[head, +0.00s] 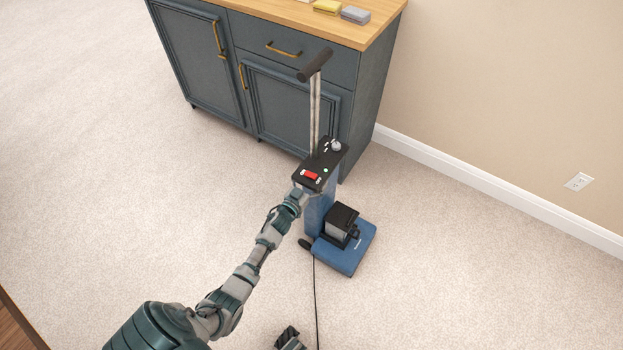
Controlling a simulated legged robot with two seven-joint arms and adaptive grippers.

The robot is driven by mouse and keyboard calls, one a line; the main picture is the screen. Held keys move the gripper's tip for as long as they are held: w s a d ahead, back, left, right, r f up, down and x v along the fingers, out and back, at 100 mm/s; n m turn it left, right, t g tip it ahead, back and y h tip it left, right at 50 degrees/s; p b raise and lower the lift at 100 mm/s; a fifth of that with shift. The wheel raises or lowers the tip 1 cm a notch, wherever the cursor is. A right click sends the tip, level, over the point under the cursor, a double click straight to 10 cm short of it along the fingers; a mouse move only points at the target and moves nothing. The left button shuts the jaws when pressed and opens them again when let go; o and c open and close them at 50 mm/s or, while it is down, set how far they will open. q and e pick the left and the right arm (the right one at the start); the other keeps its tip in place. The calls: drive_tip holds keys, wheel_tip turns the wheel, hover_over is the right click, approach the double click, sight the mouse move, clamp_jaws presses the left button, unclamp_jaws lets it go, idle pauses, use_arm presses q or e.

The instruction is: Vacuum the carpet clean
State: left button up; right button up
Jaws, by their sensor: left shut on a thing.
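An upright blue vacuum cleaner (317,215) stands on the beige carpet (130,200), with a black control panel, a red switch and a tall metal handle with a black grip. Its blue floor head rests on the carpet. My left gripper (304,193) is shut on the vacuum cleaner, at its body just below the control panel; the fingertips are largely hidden there. Part of my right gripper (288,338) shows at the bottom edge, away from the vacuum; its jaws are not clear.
A dark blue-grey cabinet (295,100) with a wooden top stands right behind the vacuum. A yellow sponge (327,7) and a grey block (355,15) lie on it. A black cord (315,300) runs down from the vacuum. The wall with an outlet (578,181) is at right. Open carpet lies left.

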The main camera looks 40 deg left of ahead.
use_arm(q)
drive_tip(key=shift+s+d+f, duration=0.1)
drive_tip(key=shift+d+f, duration=0.05)
drive_tip(key=shift+f, duration=0.05)
use_arm(e)
drive_tip(key=shift+d+f, duration=0.1)
drive_tip(key=shift+d, duration=0.15)
use_arm(q)
drive_tip(key=o, duration=1.5)
drive_tip(key=shift+r, duration=0.1)
drive_tip(key=shift+c, duration=0.2)
use_arm(e)
drive_tip(key=shift+a, duration=0.1)
use_arm(q)
drive_tip(key=shift+s, duration=0.1)
drive_tip(key=s+d, duration=0.1)
drive_tip(key=s, duration=1)
drive_tip(key=shift+s+d, duration=0.2)
drive_tip(key=shift+s, duration=0.1)
use_arm(e)
drive_tip(key=shift+s, duration=0.1)
